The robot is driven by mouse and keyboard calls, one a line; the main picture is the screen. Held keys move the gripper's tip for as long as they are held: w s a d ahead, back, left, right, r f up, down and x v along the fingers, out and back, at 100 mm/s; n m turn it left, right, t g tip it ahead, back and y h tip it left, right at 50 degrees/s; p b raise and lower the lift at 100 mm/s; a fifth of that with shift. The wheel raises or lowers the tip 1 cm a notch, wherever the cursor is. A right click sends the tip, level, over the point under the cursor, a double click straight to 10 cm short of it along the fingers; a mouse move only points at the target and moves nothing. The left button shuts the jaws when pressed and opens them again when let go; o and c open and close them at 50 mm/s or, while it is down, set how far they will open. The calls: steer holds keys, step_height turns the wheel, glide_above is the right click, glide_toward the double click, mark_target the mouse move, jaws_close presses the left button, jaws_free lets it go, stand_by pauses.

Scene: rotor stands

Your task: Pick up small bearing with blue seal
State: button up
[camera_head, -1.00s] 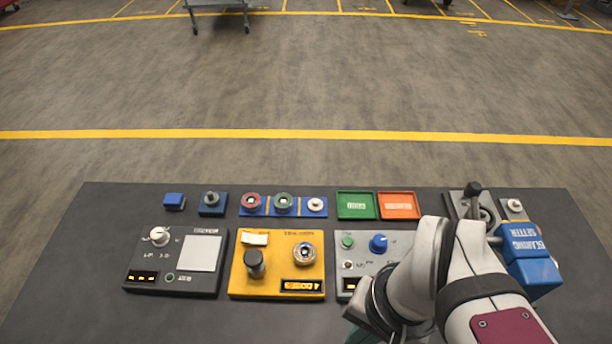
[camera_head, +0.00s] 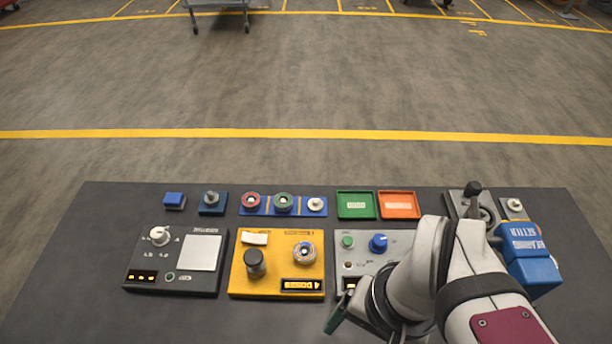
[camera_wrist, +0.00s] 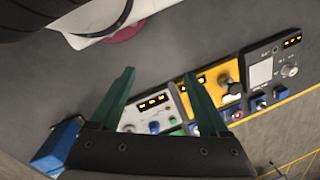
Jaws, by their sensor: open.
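A blue tray (camera_head: 268,212) at the back of the bench holds a row of ring parts: a red-sealed bearing (camera_head: 251,201), a green-sealed bearing (camera_head: 284,202) and a small pale one (camera_head: 316,204) whose seal colour I cannot tell. Another bearing (camera_head: 305,252), with a bluish ring, sits on the yellow station (camera_head: 240,284). My gripper (camera_wrist: 160,73) has two green fingers spread apart with nothing between them. In the head view one finger (camera_head: 338,314) shows near the bench's front, right of the yellow station; my arm hides the rest.
A dark station (camera_head: 135,262) stands left and a grey station (camera_head: 400,240) is partly behind my arm. Green (camera_head: 341,213) and orange (camera_head: 413,213) bins stand behind it. A blue bearing-setter press (camera_head: 530,265) is at right. The bench front is clear on the left.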

steer(key=shift+o, duration=1.1)
steer(key=n+h, duration=0.2)
steer(key=n, duration=2)
glide_above(304, 252)
steer(key=f, duration=0.1)
steer(key=shift+n, duration=0.4)
step_height(304, 252, down, 16)
steer(key=shift+f, duration=0.1)
jaws_close()
steer(key=shift+r, duration=0.2)
